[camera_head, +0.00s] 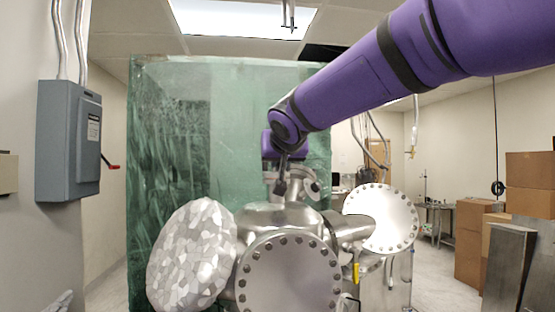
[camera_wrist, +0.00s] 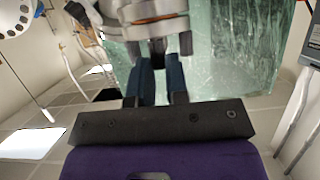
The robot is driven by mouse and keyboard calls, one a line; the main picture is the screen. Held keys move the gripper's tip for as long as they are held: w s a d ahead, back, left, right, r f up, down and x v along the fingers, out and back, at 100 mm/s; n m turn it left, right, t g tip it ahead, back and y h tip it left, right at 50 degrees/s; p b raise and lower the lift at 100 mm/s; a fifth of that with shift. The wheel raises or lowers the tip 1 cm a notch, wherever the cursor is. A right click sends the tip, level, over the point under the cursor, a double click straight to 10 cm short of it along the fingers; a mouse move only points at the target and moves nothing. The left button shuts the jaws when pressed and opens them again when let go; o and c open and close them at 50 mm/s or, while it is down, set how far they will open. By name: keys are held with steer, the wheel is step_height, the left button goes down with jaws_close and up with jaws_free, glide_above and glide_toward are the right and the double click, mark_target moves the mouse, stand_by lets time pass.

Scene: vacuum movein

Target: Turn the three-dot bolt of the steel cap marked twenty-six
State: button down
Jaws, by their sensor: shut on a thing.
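A steel vacuum chamber (camera_head: 278,219) stands in the lower middle of the head view, with round bolted caps on several ports. A large cap (camera_head: 290,275) faces me at the front, and another cap (camera_head: 382,217) sits at the right. My gripper (camera_head: 281,188) reaches down to a small flange (camera_head: 308,182) on top of the chamber. In the wrist view my gripper's fingers (camera_wrist: 159,50) are shut on a small dark bolt at the edge of a steel flange (camera_wrist: 150,12). No number or dot mark is legible, and the fingers hide most of the bolt.
A faceted, foil-like disc (camera_head: 191,257) covers the chamber's left side. A green translucent sheet (camera_head: 165,150) stands behind. A grey switch box (camera_head: 68,140) hangs on the left wall. Cardboard boxes (camera_head: 480,240) and metal panels (camera_head: 508,270) stand at right.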

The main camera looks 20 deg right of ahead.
steer(key=shift+d+n+y, duration=0.2)
steer(key=shift+n+y, duration=2)
steer(key=shift+y, duration=0.4)
steer(key=shift+d+n+g+y, duration=0.15)
steer(key=shift+n+g+y, duration=0.25)
steer(key=shift+n+y, duration=0.45)
steer(key=shift+d+n+g+y, duration=0.15)
steer(key=shift+n+g+y, duration=0.25)
steer(key=shift+n+y, duration=0.4)
steer(key=c, duration=1.1)
jaws_free()
steer(key=shift+d, duration=0.1)
steer(key=v, duration=1)
steer(key=shift+s, duration=0.3)
steer(key=shift+d, duration=0.15)
